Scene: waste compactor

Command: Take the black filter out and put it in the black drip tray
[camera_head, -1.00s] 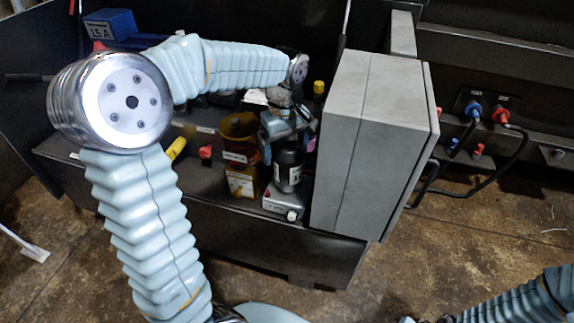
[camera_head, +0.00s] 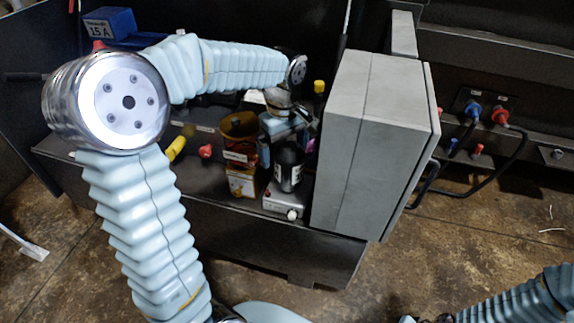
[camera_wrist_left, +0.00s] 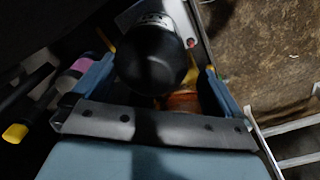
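The black filter (camera_head: 289,166) is an upright dark cylinder with a white label, standing on a grey metal base (camera_head: 284,199) at the shelf's front, left of a large grey box. My left gripper (camera_head: 284,142) is over its top from behind. In the left wrist view, the filter's rounded black end (camera_wrist_left: 152,58) lies between two blue fingers (camera_wrist_left: 155,85). The fingers are apart, with a gap showing on each side, so the gripper looks open. I cannot make out a separate black drip tray. My right gripper is out of view.
The grey box (camera_head: 375,140) stands close on the right. An orange-brown container (camera_head: 238,135) and an orange box (camera_head: 242,183) are close on the left. A yellow handle (camera_head: 176,148) and a red knob (camera_head: 205,151) are farther left. The shelf's front edge is near.

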